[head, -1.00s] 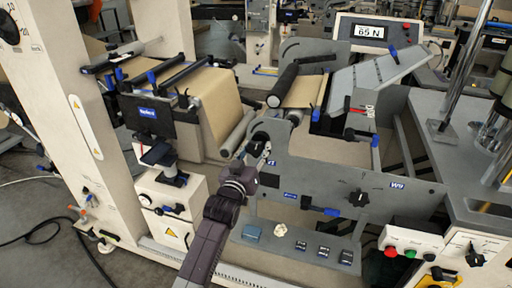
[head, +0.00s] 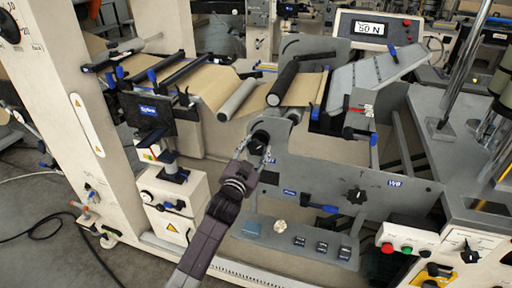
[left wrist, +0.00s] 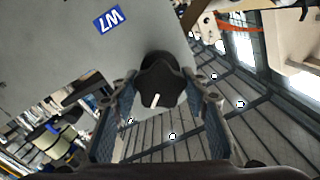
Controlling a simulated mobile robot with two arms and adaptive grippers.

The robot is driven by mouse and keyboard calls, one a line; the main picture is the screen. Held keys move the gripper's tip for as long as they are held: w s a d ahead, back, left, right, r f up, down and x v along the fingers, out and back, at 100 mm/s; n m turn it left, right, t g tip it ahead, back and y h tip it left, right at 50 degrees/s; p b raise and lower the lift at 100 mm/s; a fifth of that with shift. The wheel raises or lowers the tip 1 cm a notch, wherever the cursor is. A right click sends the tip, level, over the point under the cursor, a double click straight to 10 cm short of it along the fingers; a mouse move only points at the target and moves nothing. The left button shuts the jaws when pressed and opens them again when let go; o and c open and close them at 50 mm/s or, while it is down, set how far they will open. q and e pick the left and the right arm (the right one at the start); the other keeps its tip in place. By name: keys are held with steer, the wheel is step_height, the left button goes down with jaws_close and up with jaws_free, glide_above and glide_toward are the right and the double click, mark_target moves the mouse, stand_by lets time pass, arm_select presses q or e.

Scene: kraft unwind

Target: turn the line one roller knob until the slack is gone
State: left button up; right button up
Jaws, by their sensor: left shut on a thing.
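The brown web (head: 213,82) runs over a grey roller (head: 238,100) toward the dark roller. The display (head: 373,29) appears to read 50 N. My right gripper is not in view.
A small black screen (head: 147,112) on a post stands left of the knob. A black knob (head: 357,196) and blue-handled lever (head: 320,206) are on the side plate to the right. A button box (head: 408,240) is at lower right. A cable lies on the floor at left.

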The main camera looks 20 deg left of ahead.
arm_select(q)
steer(key=o, duration=1.2)
steer(key=shift+c, duration=0.2)
steer(key=shift+s+p, duration=0.5)
steer(key=shift+s, duration=0.05)
steer(key=s+p, duration=0.2)
steer(key=s, duration=0.4)
steer(key=shift+p, duration=0.35)
steer(key=shift+a, duration=0.1)
